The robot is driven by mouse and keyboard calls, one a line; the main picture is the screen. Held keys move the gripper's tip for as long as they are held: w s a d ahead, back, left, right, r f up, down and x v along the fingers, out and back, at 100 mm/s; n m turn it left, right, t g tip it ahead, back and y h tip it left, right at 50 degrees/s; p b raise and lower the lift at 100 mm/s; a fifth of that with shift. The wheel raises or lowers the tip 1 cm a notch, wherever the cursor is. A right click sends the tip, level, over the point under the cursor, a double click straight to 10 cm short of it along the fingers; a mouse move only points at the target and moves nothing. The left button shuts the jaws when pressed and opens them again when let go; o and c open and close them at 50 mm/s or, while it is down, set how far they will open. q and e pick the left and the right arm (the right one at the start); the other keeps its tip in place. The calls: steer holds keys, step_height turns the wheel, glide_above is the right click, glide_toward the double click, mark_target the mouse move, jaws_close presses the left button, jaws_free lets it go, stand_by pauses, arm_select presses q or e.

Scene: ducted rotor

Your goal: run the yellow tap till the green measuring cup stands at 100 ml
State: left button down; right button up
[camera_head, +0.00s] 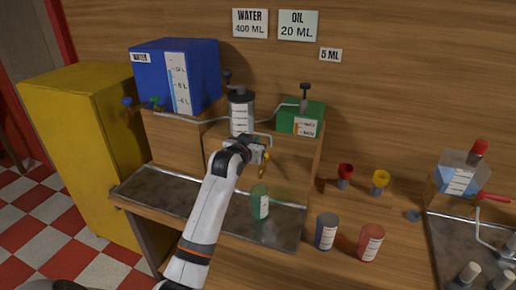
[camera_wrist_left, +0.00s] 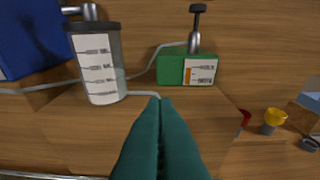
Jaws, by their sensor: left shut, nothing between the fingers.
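The green measuring cup (camera_head: 258,204) stands upright in the grey metal tray (camera_head: 180,196), its white scale facing out. Its liquid level is too small to read. The yellow tap (camera_head: 266,157) sits above the cup on the front of the wooden stand, partly hidden by my left gripper. My left gripper (camera_head: 262,153) is shut and empty, right by the tap; I cannot tell whether it touches it. In the left wrist view its teal fingers (camera_wrist_left: 160,110) are pressed together, and neither tap nor cup shows there. My right gripper is not in view.
A clear scaled cylinder (camera_head: 241,113) and a green box (camera_head: 301,118) stand on the stand, beside a blue water tank (camera_head: 177,75). A blue cup (camera_head: 326,232) and a red cup (camera_head: 370,242) stand right of the tray. Red (camera_head: 345,171) and yellow (camera_head: 380,179) funnel-like pieces stand behind.

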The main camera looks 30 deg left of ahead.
arm_select(q)
steer(key=x, duration=0.3)
steer(key=shift+w+p, duration=0.1)
steer(key=shift+p, duration=0.2)
step_height(320, 180, down, 2)
steer(key=shift+w+f+p, duration=0.15)
steer(key=shift+f+p, duration=0.05)
steer(key=shift+p, duration=0.2)
steer(key=shift+f, duration=0.9)
steer(key=shift+f, duration=1.15)
stand_by(4.8)
